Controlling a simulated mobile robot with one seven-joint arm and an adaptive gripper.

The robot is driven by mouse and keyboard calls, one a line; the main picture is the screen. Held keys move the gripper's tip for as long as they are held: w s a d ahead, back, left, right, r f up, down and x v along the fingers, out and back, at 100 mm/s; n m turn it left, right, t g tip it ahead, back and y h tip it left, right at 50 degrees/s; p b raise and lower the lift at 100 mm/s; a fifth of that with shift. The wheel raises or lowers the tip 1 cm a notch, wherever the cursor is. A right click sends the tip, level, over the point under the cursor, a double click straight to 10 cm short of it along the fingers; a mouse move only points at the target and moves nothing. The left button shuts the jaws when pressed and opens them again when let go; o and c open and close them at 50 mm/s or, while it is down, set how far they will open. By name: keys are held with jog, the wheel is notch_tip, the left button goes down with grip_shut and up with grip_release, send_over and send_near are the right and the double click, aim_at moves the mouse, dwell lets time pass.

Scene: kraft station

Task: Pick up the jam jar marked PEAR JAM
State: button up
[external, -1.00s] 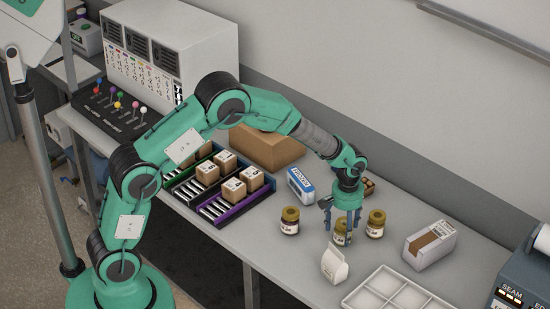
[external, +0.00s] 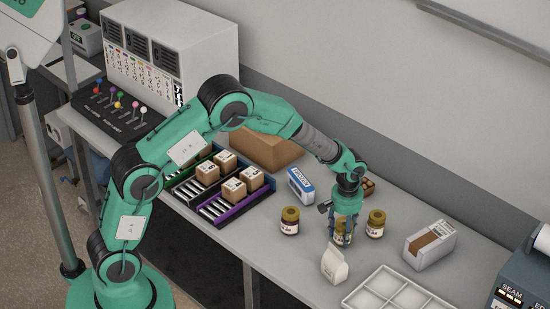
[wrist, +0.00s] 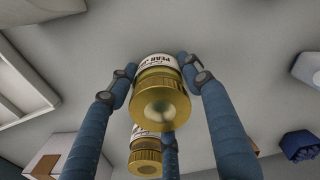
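The jar with a gold lid and a white label reading PEAR (wrist: 160,100) stands between my gripper's blue fingers (wrist: 157,72) in the wrist view; the rest of the label's wording is unclear. The fingertips are down beside the jar's body, very close to its sides; I cannot tell whether they touch it. In the external view my gripper (external: 343,237) is low over the table and mostly hides this jar. A second gold-lidded jar (external: 376,224) stands just right of it, and a third jar (external: 290,220) to the left, with dark contents.
A white carton (external: 334,265) stands close in front of my gripper. A white divided tray (external: 372,297) lies at the front right, and a white-and-brown box (external: 430,246) stands to the right. A blue-and-white box (external: 300,185) is behind at left.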

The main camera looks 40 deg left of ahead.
aim_at(343, 223)
jog(key=c, duration=0.4)
jog(key=shift+r, duration=0.15)
jog(key=shift+r, duration=0.45)
jog(key=r, duration=0.1)
jog(key=r+p, duration=0.1)
jog(key=shift+s+a+r, duration=0.1)
jog(key=shift+s+r, duration=0.1)
jog(key=shift+r, duration=0.15)
jog(key=s+a, duration=0.1)
jog(key=s, duration=0.4)
jog(key=s+a+p, duration=0.1)
jog(key=s+a, duration=0.1)
jog(key=s, duration=0.2)
jog(key=s+a+r, duration=0.1)
jog(key=s+a, duration=0.1)
jog(key=s, duration=0.3)
jog(key=shift+s+r, duration=0.1)
jog(key=shift+s, duration=0.25)
